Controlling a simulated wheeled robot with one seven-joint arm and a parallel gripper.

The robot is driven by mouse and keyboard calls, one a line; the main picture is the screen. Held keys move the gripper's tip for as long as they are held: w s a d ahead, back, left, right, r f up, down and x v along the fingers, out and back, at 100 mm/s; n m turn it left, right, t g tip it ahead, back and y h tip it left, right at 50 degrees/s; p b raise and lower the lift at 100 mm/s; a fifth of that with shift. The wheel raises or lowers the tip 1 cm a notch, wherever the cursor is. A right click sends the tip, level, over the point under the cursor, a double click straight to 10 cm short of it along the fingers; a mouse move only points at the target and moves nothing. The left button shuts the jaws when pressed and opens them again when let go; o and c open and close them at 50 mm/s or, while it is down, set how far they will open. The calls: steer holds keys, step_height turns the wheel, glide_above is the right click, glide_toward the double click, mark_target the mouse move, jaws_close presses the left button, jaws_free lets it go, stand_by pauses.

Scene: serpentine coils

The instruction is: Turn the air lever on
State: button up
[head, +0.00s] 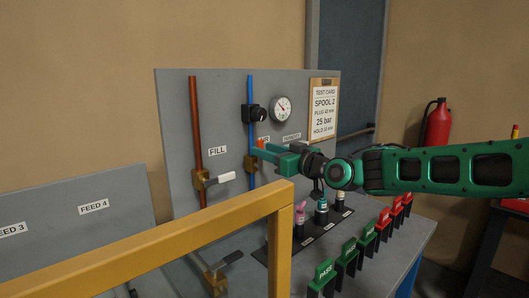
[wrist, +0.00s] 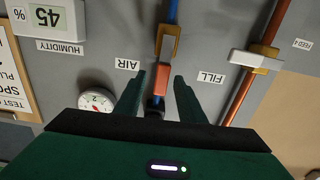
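The air lever has a red-orange handle (wrist: 162,78) and a brass valve body (wrist: 169,42) on the blue pipe. In the wrist view the handle appears roughly in line with the pipe. In the head view only a bit of the handle (head: 261,143) shows above my gripper (head: 262,149), with the brass body (head: 250,163) below. My gripper is open in the wrist view (wrist: 159,80), one finger on each side of the handle with visible gaps. The AIR label (wrist: 127,64) is beside it. Whether the fingertips reach past the handle is unclear.
The FILL lever (head: 226,177) with a white handle is on the copper pipe (head: 194,130) to the left. A black knob (head: 254,113) and a gauge (head: 282,109) are above. A yellow rail (head: 200,237) crosses in front. Bottles and PASS blocks (head: 326,272) stand on the bench.

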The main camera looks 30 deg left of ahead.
steer(key=v, duration=0.8)
steer(key=shift+w, duration=0.1)
